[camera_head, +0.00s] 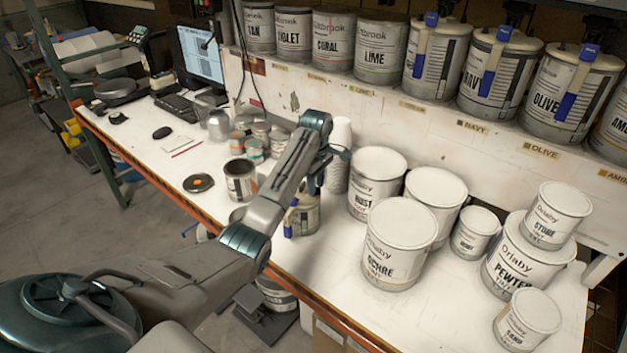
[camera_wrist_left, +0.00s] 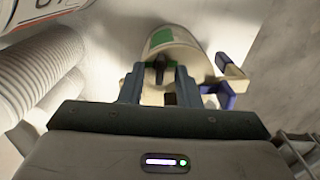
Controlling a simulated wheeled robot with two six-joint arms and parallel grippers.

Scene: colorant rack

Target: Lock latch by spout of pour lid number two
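A can with a green label patch (camera_head: 301,220) stands at the bench's front edge, below my left gripper. In the left wrist view the can (camera_wrist_left: 184,48) lies ahead of the fingers. A tan pour lid (camera_wrist_left: 152,97) with blue parts (camera_wrist_left: 219,95) is on its near end. My left gripper (camera_wrist_left: 158,76) has its fingers apart over the lid, with a small dark part showing between them. I cannot tell whether they touch it. The head view shows the gripper (camera_head: 311,186) pointing down; the arm partly hides the lid. No lid number is readable. My right gripper is out of view.
A stack of white cups (camera_head: 340,135) stands close behind the gripper. White cans, including Ochre (camera_head: 398,240), crowd the bench to the right. An open can (camera_head: 240,180) and small tins stand to the left. Shelf cans (camera_head: 485,75) carry blue-ended pour lids.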

